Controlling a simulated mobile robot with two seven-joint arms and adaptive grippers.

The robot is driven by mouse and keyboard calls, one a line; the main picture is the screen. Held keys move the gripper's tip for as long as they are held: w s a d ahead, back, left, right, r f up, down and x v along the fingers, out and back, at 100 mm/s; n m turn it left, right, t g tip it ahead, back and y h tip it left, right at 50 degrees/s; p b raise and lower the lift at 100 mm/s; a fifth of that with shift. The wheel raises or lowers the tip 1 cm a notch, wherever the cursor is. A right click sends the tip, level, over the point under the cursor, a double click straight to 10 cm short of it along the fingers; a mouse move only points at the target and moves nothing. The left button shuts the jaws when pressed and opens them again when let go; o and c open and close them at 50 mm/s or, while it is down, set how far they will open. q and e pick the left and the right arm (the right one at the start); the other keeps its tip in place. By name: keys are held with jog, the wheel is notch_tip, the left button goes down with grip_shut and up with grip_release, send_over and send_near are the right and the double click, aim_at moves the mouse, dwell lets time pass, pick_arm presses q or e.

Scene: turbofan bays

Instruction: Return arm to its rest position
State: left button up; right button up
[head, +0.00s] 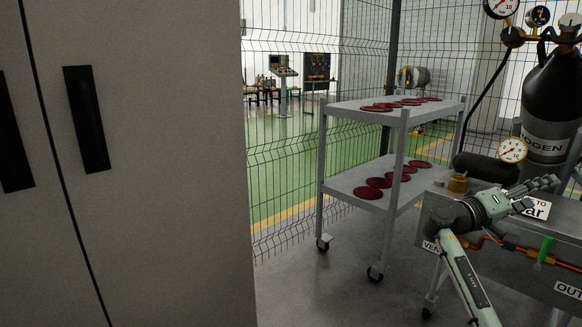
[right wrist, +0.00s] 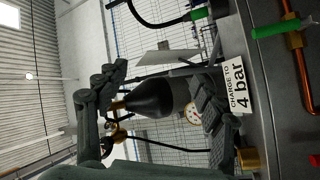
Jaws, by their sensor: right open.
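My right arm (head: 467,281) comes in from the bottom right of the head view. My right gripper (head: 543,192) is at its end, in front of the grey charging panel, beside the "CHARGE TO 4 bar" label. Its fingers are apart with nothing between them. In the right wrist view the two fingers (right wrist: 160,85) stand wide, with the black nitrogen cylinder (right wrist: 155,97) showing behind the gap. The label (right wrist: 239,86) is right of the fingers there. Whether the gripper touches the panel cannot be told. My left gripper is not in view.
The panel (head: 448,210) carries a brass fitting (head: 458,184), copper pipes and a green-handled valve (head: 545,249). The cylinder (head: 549,88) and gauges stand behind. A two-shelf trolley (head: 340,181) with dark red discs is left of it. A grey cabinet (head: 170,170) fills the left; floor between is clear.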

jog(key=w+f+n+t+y, duration=0.2)
jog(key=w+f+y, duration=0.1)
jog(key=f, duration=0.4)
jog(key=w+f+n+t+y, duration=0.2)
jog(key=w+f+y, duration=0.1)
jog(key=f, duration=0.4)
jog(key=w+a+f+n+t+y, duration=0.1)
jog(key=w+a+f+t+y, duration=0.1)
jog(key=w+a+f+y, duration=0.4)
jog(key=w+a+f+n+t+y, duration=0.1)
jog(key=w+a+f+y, duration=0.2)
jog(key=a, duration=0.5)
jog(key=s+a+f+g+y, duration=0.1)
jog(key=s+a+f, duration=0.2)
jog(key=s+f, duration=0.75)
jog(key=s+a+f+g+y, duration=0.1)
jog(key=s+a+f+g, duration=0.15)
jog(key=s+f, duration=0.75)
jog(key=s+a+f+g, duration=0.1)
jog(key=s+f, duration=0.3)
jog(key=s, duration=0.5)
jog(key=s+a+f+g+y, duration=0.1)
jog(key=s+a+f, duration=0.2)
jog(key=s+f, duration=0.2)
jog(key=s+a+f+g, duration=0.1)
jog(key=s+a+f, duration=0.2)
jog(key=s, duration=0.9)
notch_tip(320, 180, down, 2)
jog(key=shift+s+f+n+y, duration=0.1)
jog(key=shift+s+n+y, duration=0.2)
